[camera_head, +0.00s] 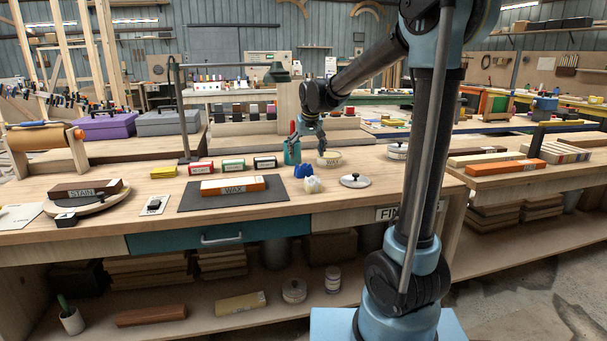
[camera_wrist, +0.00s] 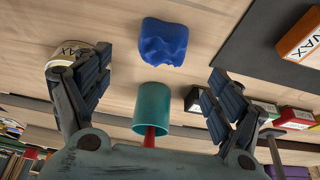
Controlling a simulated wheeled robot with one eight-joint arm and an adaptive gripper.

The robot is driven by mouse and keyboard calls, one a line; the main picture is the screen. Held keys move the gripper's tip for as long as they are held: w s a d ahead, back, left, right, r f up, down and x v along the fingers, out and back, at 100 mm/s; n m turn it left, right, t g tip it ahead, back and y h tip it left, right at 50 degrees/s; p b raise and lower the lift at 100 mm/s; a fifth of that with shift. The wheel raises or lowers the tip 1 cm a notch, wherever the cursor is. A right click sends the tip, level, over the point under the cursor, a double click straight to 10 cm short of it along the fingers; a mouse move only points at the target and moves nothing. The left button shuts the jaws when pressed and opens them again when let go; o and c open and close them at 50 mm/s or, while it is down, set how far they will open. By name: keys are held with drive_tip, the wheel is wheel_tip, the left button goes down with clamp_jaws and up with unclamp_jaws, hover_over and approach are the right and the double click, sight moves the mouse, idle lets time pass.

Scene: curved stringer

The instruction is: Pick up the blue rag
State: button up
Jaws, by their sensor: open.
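In the head view my gripper (camera_head: 310,134) hangs above the bench, behind the blue rag, close to a teal cup. It does not touch the rag.
The teal cup (camera_wrist: 152,107) with a red item inside appears between my fingers. A round wax tin (camera_wrist: 77,54) is by the left finger. A dark mat (camera_head: 270,195) bears an orange WAX block (camera_head: 232,186). A white dish (camera_head: 355,181) stands right of the rags.

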sight(304, 164)
drive_tip(key=shift+x, duration=4.15)
drive_tip(key=shift+a, duration=0.1)
drive_tip(key=c, duration=1.1)
